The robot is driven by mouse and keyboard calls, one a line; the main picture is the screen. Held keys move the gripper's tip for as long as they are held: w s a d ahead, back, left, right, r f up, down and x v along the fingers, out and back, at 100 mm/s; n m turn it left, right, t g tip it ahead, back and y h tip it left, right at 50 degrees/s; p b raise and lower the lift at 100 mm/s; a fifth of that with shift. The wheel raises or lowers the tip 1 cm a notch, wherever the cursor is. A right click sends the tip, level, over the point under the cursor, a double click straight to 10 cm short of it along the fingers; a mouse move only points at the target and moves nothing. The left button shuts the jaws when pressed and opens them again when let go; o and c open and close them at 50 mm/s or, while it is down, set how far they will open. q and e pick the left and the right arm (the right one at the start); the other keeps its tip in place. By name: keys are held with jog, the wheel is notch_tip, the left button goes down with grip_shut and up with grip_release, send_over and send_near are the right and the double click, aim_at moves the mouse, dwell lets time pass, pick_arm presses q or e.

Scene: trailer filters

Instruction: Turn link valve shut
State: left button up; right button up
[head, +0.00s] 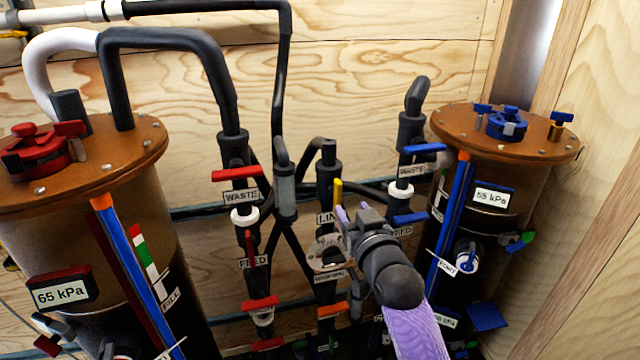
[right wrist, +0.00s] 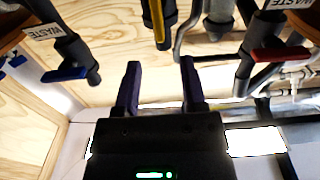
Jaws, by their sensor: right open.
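The link valve's yellow handle (head: 338,192) stands upright on the middle pipe, above a label that reads "LIN" with the rest hidden by my gripper. My right gripper (head: 344,213) is open at the handle's lower right, its purple-grey fingers pointing at the pipe. In the right wrist view the handle (right wrist: 157,20) shows ahead of the two fingertips (right wrist: 160,68), lined up with the gap between them. Nothing is between the fingers, and I see no contact. The valve body is partly hidden behind the gripper. My left gripper is not in view.
A red waste handle (head: 237,174) is to the left; blue handles (head: 425,148) are to the right. A 65 kPa tank (head: 60,200) stands at left and a 55 kPa tank (head: 505,150) at right. Black pipes crowd the middle before a plywood wall (head: 380,70).

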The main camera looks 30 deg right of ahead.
aim_at(340, 193)
jog(key=x, duration=0.2)
jog(key=b+x, duration=0.1)
jog(key=x, duration=0.1)
jog(key=b+x, duration=0.1)
jog(key=x, duration=0.2)
jog(key=shift+w+f, duration=0.1)
jog(key=shift+f, duration=0.2)
jog(key=shift+w+d+r, duration=0.1)
jog(key=shift+w+d, duration=0.1)
jog(key=shift+w, duration=0.45)
jog(key=shift+c, duration=0.3)
grip_shut()
